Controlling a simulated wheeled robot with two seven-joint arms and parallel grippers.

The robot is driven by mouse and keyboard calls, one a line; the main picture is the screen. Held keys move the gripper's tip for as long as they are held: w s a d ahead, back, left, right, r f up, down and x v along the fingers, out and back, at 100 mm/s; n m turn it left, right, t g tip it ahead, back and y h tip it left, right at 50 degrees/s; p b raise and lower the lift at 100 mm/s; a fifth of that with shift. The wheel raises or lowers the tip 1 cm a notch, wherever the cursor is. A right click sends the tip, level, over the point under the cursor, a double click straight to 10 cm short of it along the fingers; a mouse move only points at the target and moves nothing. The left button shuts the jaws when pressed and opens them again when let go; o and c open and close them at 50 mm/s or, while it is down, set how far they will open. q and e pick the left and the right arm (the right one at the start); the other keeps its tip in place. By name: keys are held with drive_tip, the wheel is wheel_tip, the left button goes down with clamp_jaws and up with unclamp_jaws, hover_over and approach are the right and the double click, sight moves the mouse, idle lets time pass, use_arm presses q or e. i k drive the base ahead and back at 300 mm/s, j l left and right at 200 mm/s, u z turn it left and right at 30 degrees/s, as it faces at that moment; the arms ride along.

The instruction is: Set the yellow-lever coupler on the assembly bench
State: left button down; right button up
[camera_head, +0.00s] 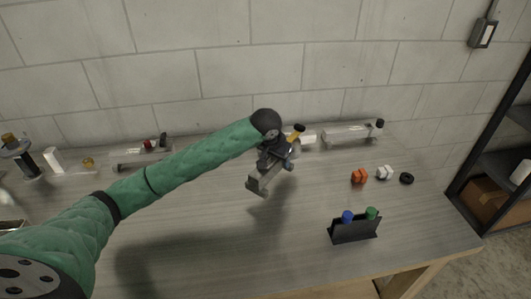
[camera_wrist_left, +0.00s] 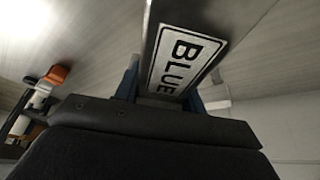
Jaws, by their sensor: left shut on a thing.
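My left gripper (camera_head: 279,160) is shut on a grey metal coupler (camera_head: 262,181) and holds it above the middle of the bench, with a shadow below. In the left wrist view the held grey piece (camera_wrist_left: 152,30) carries a white plate reading BLUE, between the blue fingers. A yellow lever with a black tip (camera_head: 297,131) shows just behind the gripper; I cannot tell whether it belongs to the held coupler. The grey wood-grain assembly bench (camera_head: 210,235) spans the view. My right gripper is not in view.
A black holder (camera_head: 354,231) with blue and green caps stands at front right. An orange piece (camera_head: 358,175), a white piece (camera_head: 384,173) and a black ring (camera_head: 406,178) lie behind it. Clear trays (camera_head: 345,136) and parts line the wall. The front middle is clear.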

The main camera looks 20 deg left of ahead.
sight(171, 227)
drive_tip(key=l+u, duration=0.2)
drive_tip(key=u, duration=0.15)
drive_tip(key=k+l+u, duration=0.15)
drive_tip(key=u, duration=0.25)
drive_tip(key=l+u, duration=0.1)
drive_tip(key=u, duration=0.25)
drive_tip(key=k, duration=0.05)
